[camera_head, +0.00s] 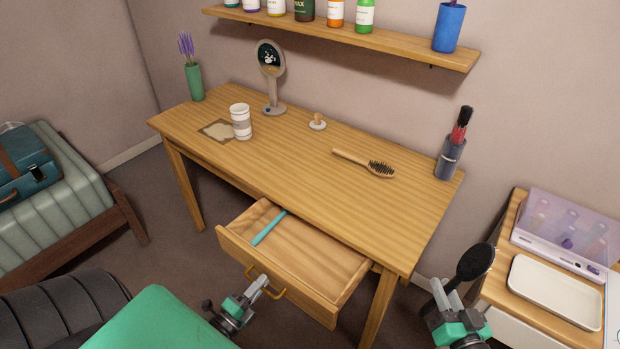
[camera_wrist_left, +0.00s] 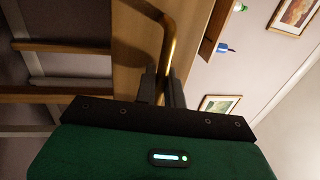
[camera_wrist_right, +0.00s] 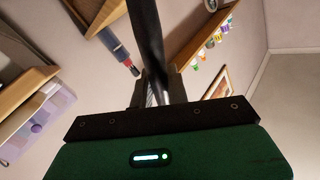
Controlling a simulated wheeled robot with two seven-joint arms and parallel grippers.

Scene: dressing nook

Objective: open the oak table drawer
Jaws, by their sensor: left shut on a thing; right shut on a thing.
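The oak table (camera_head: 290,170) has its front drawer (camera_head: 300,255) pulled out, with the inside showing. A teal stick-like item (camera_head: 268,228) lies in the drawer's left part. My left gripper (camera_head: 262,283) is shut on the drawer's brass handle (camera_head: 277,294); the left wrist view shows the handle bar (camera_wrist_left: 168,45) between the fingers (camera_wrist_left: 161,85). My right gripper (camera_head: 440,290) is shut on a black hairbrush (camera_head: 474,262), held up to the right of the table. Its dark handle (camera_wrist_right: 146,40) rises between the fingers (camera_wrist_right: 152,90) in the right wrist view.
On the tabletop are a white cup (camera_head: 240,122), a mirror (camera_head: 270,70), a wooden hairbrush (camera_head: 365,162), a brush holder (camera_head: 449,158) and a green vase (camera_head: 194,82). A side cabinet with a white tray (camera_head: 555,290) stands right.

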